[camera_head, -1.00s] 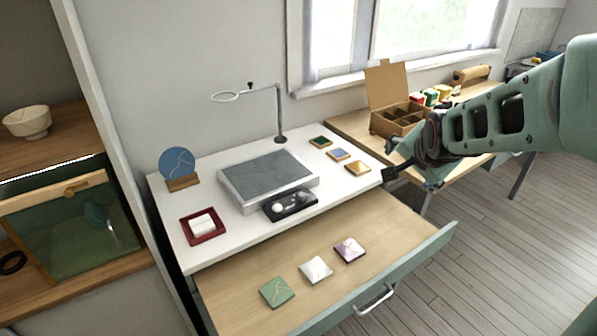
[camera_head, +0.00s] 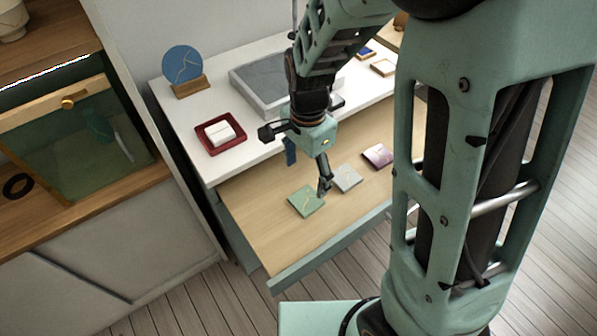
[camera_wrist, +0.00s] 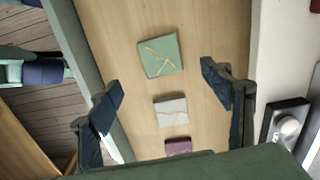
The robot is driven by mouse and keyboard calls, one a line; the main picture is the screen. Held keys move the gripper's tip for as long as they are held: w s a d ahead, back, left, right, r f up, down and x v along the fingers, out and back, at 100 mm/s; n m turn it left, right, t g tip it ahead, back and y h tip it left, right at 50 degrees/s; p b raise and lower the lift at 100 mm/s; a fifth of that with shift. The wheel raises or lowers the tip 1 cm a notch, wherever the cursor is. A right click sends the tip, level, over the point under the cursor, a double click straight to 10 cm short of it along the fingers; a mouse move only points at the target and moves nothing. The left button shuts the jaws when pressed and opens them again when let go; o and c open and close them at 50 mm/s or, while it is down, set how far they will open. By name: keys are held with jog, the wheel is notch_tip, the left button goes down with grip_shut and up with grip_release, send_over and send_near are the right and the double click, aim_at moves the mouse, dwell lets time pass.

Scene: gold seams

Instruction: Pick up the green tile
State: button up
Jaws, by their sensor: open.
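The green tile (camera_head: 306,201) with gold seams lies flat in the open drawer (camera_head: 262,212), at the left end of a row of tiles. In the wrist view the green tile (camera_wrist: 160,55) is at the top, ahead of my fingertips. My gripper (camera_head: 308,168) is above the drawer beside the green tile, apart from it. In the wrist view my gripper (camera_wrist: 163,90) is open and empty, its dark pads wide apart. The white tile (camera_wrist: 171,111) lies between and below the fingers.
In the drawer a white tile (camera_head: 346,178) and a purple tile (camera_head: 377,156) lie beside the green one. On the white tabletop are a red tray (camera_head: 232,146) with a white block, a grey slab (camera_head: 262,90) and a blue disc on a stand (camera_head: 183,64). The drawer's front half is clear.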

aim_at(305, 200)
notch_tip(305, 200, down, 10)
jog(key=shift+f+b, duration=0.2)
jog(key=shift+b, duration=0.8)
jog(key=shift+c, duration=0.2)
jog(key=c, duration=1.3)
